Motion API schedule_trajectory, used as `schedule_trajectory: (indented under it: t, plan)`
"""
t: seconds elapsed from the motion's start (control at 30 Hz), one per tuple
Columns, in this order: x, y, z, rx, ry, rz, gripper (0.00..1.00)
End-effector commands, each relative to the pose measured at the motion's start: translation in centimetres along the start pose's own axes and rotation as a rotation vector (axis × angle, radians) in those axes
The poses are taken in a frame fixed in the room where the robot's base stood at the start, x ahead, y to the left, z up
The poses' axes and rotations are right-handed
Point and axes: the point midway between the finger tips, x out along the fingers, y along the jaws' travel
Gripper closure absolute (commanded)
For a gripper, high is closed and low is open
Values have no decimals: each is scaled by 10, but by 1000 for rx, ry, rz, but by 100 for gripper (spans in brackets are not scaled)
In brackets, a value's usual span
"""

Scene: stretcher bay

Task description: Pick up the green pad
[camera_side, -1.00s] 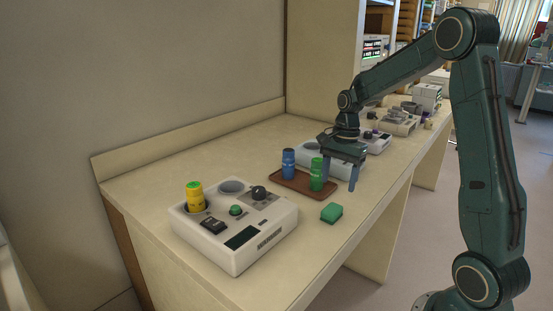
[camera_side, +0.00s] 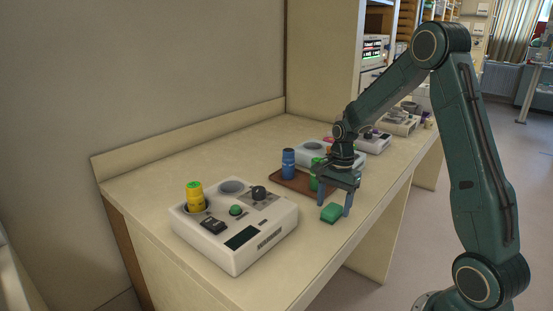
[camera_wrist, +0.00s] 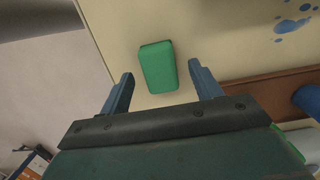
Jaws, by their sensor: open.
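The green pad (camera_side: 332,212) lies flat on the bench top, near its front edge. In the wrist view the green pad (camera_wrist: 158,67) shows whole, ahead of the fingertips and roughly between their lines. My gripper (camera_side: 334,207) is open and empty, with its fingers pointing down close to the pad in the side view. In the wrist view my gripper's blue fingers (camera_wrist: 160,76) stand apart on either side of the pad's near end. I cannot tell the exact height of the fingertips above the bench.
A brown tray (camera_side: 290,183) behind my gripper holds a blue bottle (camera_side: 288,164) and a green bottle (camera_side: 315,175), partly hidden by my gripper. A white device (camera_side: 233,235) with a yellow bottle (camera_side: 195,196) stands left. Bench (camera_side: 300,245) is clear in front of the pad.

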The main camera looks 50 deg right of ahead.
Motion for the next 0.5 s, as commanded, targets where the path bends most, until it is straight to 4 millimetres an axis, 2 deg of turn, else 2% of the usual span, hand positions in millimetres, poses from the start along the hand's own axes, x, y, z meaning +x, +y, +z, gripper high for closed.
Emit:
schedule_trajectory:
  t: [0.2, 0.5]
  plan:
    - [16, 1, 0, -1, -1, 2, 36]
    - [16, 0, 0, -1, 0, 1, 36]
